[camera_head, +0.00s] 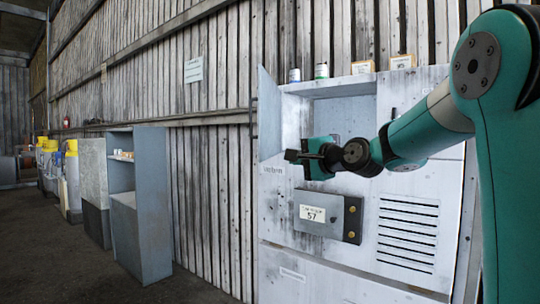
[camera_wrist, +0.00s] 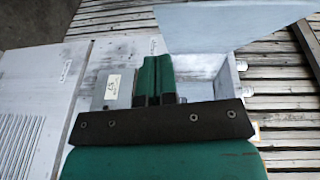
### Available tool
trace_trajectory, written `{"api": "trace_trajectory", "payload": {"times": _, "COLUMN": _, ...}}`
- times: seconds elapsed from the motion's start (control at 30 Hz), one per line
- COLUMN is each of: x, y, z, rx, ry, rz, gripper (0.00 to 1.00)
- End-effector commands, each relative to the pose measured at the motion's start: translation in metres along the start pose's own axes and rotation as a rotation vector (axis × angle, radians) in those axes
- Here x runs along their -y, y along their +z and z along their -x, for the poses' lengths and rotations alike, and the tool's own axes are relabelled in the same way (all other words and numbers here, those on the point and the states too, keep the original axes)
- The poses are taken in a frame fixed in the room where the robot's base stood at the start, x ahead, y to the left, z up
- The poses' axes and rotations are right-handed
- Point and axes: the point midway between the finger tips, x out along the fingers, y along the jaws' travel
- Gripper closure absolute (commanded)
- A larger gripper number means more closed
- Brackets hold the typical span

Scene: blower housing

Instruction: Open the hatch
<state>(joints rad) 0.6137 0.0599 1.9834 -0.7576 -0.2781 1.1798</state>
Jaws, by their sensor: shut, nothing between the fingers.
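The blower housing (camera_head: 285,195) is a pale, stained metal cabinet against the plank wall. Its upper compartment (camera_head: 345,112) is uncovered. A grey-blue hatch panel (camera_head: 268,115) stands swung out at the compartment's left edge, and a pale panel, apparently the same one, shows at the top of the wrist view (camera_wrist: 235,28). My gripper (camera_head: 293,156) is in front of the compartment's lower left corner, close to the panel. I cannot tell whether they touch. In the wrist view its green fingers (camera_wrist: 158,72) are together with nothing between them. My arm hides part of the compartment's right side.
A grey box with a label reading 57 (camera_head: 328,217) sticks out below the compartment, beside slotted vents (camera_head: 407,235). Small cans (camera_head: 321,71) and boxes (camera_head: 402,62) stand on top. A grey open shelf (camera_head: 140,200) stands to the left. The floor in front of it is clear.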

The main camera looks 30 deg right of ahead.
Motion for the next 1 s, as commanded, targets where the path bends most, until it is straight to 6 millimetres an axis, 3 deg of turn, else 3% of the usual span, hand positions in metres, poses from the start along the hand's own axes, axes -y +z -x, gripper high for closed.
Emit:
{"api": "trace_trajectory", "payload": {"times": 0.03, "x": 0.005, "y": -0.017, "z": 0.002, "rx": -0.034, "ry": -0.034, "rz": -0.036, "gripper": 1.00}}
{"api": "trace_trajectory", "payload": {"times": 0.17, "x": 0.014, "y": -0.032, "z": -0.003, "rx": -0.061, "ry": -0.074, "rz": -0.078, "gripper": 1.00}}
{"api": "trace_trajectory", "payload": {"times": 0.67, "x": 0.023, "y": -0.036, "z": -0.099, "rx": -0.057, "ry": -0.070, "rz": -0.076, "gripper": 1.00}}
{"api": "trace_trajectory", "payload": {"times": 0.8, "x": 0.025, "y": -0.019, "z": -0.114, "rx": -0.056, "ry": -0.071, "rz": -0.075, "gripper": 1.00}}
{"api": "trace_trajectory", "payload": {"times": 1.0, "x": 0.024, "y": -0.011, "z": -0.124, "rx": -0.059, "ry": -0.072, "rz": -0.074, "gripper": 1.00}}
